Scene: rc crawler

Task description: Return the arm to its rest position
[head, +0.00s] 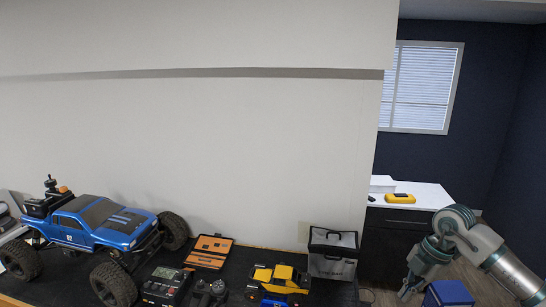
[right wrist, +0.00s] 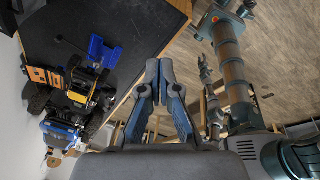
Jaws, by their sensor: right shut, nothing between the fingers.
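My right arm (head: 480,250) comes in at the lower right of the head view, bent, off to the right of the workbench. My right gripper (head: 406,292) hangs low at its end, pointing down. In the right wrist view its two fingers (right wrist: 159,82) are together, with nothing between them. My left gripper is not seen in the head view.
The dark bench holds a blue truck (head: 100,222), an orange case (head: 210,251), a yellow crawler (head: 279,278), a controller (head: 209,292) and a dark-lidded clear box (head: 332,262). A white counter (head: 425,194) stands behind. A blue box (head: 449,292) is beside my right gripper. Wooden floor (right wrist: 270,50) shows below.

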